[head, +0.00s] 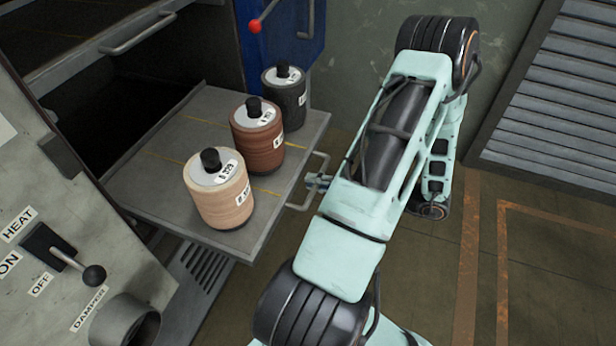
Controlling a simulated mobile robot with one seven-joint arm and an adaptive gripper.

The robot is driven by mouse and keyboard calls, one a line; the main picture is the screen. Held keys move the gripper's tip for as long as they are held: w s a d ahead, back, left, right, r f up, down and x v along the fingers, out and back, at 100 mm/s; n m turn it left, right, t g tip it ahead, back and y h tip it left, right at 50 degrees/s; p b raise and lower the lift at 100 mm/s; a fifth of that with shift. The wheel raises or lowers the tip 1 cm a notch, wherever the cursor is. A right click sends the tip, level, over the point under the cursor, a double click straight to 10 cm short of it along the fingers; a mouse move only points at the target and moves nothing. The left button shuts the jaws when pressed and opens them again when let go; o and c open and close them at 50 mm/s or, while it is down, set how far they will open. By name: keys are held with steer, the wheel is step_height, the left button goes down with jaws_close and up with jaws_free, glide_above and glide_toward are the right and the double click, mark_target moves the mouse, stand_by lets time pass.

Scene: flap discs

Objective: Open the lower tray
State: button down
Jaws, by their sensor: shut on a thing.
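The lower tray (150,190) is a grey metal shelf that extends well out of the dark oven opening. Three stacks of flap discs stand upright on it: a pale tan one (222,203) in front, a reddish-brown one (258,145) in the middle and a dark grey one (288,105) at the back. The tray's wire handle (299,207) sticks out from its right edge. My gripper (314,181) is shut on this handle. My arm comes in from the right and partly hides the gripper.
An upper handle (137,34) is on the closed front above. A control panel (50,230) with a black-knobbed lever (92,274) stands at the left. A blue box with a red-knobbed lever (255,26) is behind. Slatted grey shutters (560,100) are at the right; marked floor lies below.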

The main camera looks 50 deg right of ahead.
steer(key=shift+s+d, duration=0.1)
stand_by(0.3)
steer(key=c, duration=2)
jaws_free()
steer(key=shift+c, duration=0.2)
steer(key=v, duration=1.2)
